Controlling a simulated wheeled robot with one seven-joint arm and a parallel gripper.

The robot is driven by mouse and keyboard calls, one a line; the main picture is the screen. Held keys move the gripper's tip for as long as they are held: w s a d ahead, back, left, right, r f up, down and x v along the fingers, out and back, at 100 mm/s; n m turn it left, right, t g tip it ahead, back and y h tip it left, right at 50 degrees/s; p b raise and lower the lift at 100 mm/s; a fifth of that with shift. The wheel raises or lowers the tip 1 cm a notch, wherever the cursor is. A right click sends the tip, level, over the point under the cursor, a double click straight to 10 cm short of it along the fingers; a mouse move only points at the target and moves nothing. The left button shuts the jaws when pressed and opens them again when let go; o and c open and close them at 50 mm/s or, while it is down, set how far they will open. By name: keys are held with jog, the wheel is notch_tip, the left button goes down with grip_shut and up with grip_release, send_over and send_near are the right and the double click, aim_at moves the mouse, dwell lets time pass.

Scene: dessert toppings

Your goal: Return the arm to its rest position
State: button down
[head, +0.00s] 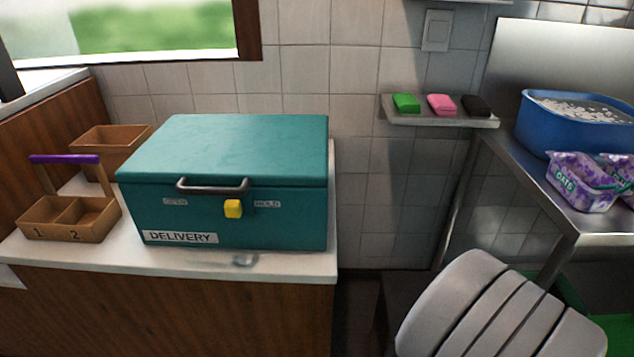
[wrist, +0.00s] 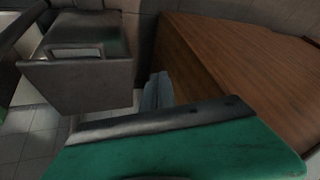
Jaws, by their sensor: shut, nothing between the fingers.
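My gripper (wrist: 157,78) shows in the middle of the wrist view as two grey fingers close together. It is shut and holds nothing. It points at the gap beside a brown wooden cabinet (wrist: 235,70) and touches nothing that I can see. In the head view the gripper is not visible; only a pale grey, grooved part of my arm fills the lower right.
On the white counter (head: 285,264) stand a teal delivery box (head: 230,150), its lid closed, and a divided wooden caddy (head: 45,228). At right, a metal table (head: 520,160) holds a blue tub (head: 540,125) and purple packs (head: 580,185). A shelf (head: 440,118) holds coloured blocks.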

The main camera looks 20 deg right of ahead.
jog(key=w+a+r+p, duration=0.2)
jog(key=a+r+p, duration=0.4)
jog(key=r, duration=0.6)
jog(key=w+a+r+g+h+p, duration=0.1)
jog(key=w+a+r+p, duration=0.1)
jog(key=a+r+p, duration=0.5)
jog(key=w+a+r+n+g+p, duration=0.1)
jog(key=w+a+r+p, duration=0.2)
jog(key=r, duration=1.4)
jog(key=a+p, duration=0.3)
jog(key=a, duration=0.2)
jog(key=shift+r+h, duration=0.3)
jog(key=shift+r, duration=0.05)
